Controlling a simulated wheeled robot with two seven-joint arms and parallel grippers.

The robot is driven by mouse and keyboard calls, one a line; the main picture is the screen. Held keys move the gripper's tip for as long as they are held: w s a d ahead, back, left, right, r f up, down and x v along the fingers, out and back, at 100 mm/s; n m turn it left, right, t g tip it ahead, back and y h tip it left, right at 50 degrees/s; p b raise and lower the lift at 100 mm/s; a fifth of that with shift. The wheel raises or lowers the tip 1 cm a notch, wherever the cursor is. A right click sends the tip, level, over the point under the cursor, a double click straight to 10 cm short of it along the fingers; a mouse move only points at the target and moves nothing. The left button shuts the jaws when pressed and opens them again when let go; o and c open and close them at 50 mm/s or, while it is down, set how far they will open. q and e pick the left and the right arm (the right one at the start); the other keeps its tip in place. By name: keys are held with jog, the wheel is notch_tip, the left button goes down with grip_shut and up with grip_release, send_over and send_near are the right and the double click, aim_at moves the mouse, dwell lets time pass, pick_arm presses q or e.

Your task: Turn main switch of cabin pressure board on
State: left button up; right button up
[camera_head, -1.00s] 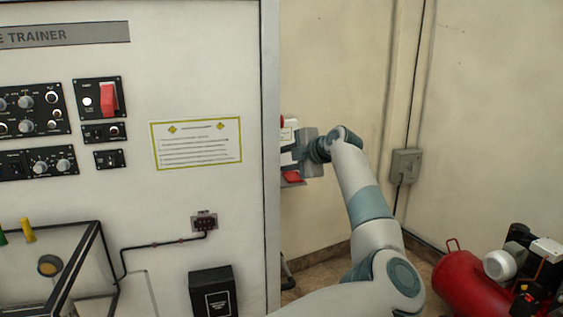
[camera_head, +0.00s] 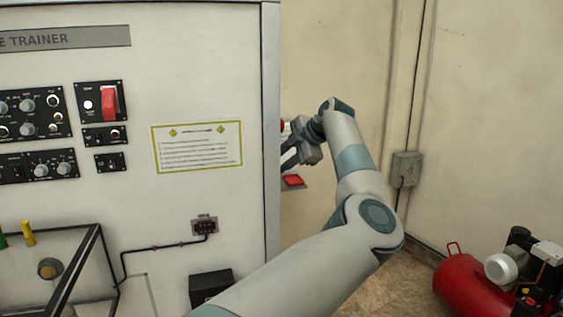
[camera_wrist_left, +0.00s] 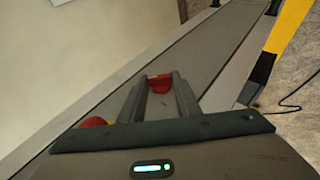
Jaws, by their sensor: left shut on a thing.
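My left gripper (camera_head: 289,159) is beside the right edge of the grey trainer cabinet (camera_head: 200,90), tilted, its fingers pointing left. Its fingertips are partly hidden by the cabinet edge. In the left wrist view the two dark fingers (camera_wrist_left: 160,84) are shut on a small red part (camera_wrist_left: 159,83). I cannot tell for sure that it is the main switch. A second, rounded red part (camera_wrist_left: 93,122) shows left of the fingers, partly covered by the gripper body. My right gripper is out of view.
The cabinet front carries a red-covered switch (camera_head: 109,103), knob panels and a yellow-framed notice (camera_head: 197,147). A wall box (camera_head: 405,168) with a cable is right of my arm. A red compressor tank (camera_head: 468,287) stands on the floor at the lower right.

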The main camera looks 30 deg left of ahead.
pick_arm(q)
jog(key=o, duration=1)
jog(key=shift+f, duration=0.1)
jog(key=shift+o, duration=0.2)
jog(key=shift+d, duration=0.1)
jog(key=b+v, duration=0.7)
jog(key=v, duration=1)
jog(key=shift+r, duration=0.2)
jog(key=shift+w, duration=0.1)
